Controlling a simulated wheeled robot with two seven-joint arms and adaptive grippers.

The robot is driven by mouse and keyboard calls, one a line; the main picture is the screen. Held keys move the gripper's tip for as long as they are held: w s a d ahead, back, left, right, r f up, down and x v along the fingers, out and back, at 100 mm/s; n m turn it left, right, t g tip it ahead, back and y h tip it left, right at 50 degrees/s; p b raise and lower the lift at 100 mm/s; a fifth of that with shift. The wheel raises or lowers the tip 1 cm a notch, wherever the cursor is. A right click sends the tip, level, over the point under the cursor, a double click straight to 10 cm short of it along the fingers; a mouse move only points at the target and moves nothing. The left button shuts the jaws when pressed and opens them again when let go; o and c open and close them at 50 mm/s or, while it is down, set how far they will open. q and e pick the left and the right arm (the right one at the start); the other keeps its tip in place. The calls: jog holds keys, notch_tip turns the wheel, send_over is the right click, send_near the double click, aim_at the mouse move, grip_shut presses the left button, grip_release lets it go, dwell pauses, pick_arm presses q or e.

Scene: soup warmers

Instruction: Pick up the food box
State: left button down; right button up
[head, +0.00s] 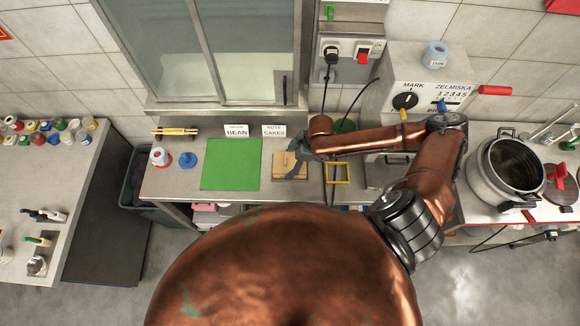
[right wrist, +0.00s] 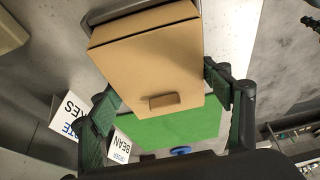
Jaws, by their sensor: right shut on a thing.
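The food box is a brown cardboard box (head: 282,170) with a small tab, at the right part of the steel counter in the head view. It fills the upper middle of the right wrist view (right wrist: 150,65). My right gripper (head: 296,158) reaches in from the right and is shut on the box. In the right wrist view its green-padded fingers (right wrist: 165,105) lie on either side of the box. I cannot tell whether the box is clear of the counter. My left gripper is not in view.
A green mat (head: 230,165) lies left of the box. The BEAN sign (head: 236,131) and CAKES sign (head: 274,131) stand behind. A blue item (head: 187,160) and a red-and-white item (head: 160,157) sit farther left. A yellow frame (head: 338,173) is to the right; a steel pot (head: 482,181) stands far right.

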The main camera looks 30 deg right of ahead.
jog(key=shift+c, duration=1.1)
jog(key=shift+r, duration=0.1)
